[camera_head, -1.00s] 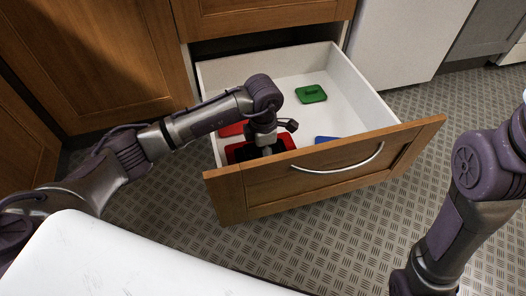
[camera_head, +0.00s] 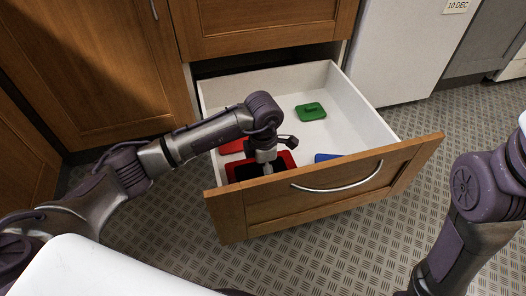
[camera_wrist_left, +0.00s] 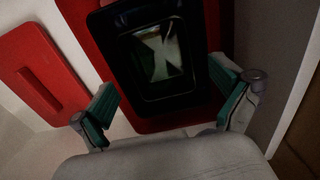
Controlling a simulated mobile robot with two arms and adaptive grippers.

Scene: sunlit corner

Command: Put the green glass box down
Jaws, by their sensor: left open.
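My left gripper (camera_head: 267,168) is over the near left part of the open drawer, above a red-rimmed bin (camera_head: 291,159) with a dark inside. In the left wrist view its two fingers (camera_wrist_left: 166,108) are wide apart and empty. Between and beyond them a dark, glossy box (camera_wrist_left: 122,52) with a pale greenish patch in its middle lies within the red bin (camera_wrist_left: 213,25). It looks like the green glass box, though its colour is hard to tell in the shade. The fingers appear clear of it. My right gripper is out of view; only its arm shows at the right.
The white drawer (camera_head: 345,105) also holds a flat green lid (camera_head: 311,111), a blue piece (camera_head: 327,157) behind the wooden front (camera_head: 330,187), and a red lid (camera_head: 231,147), also in the wrist view (camera_wrist_left: 40,75). A white worktop (camera_head: 95,270) lies in the foreground.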

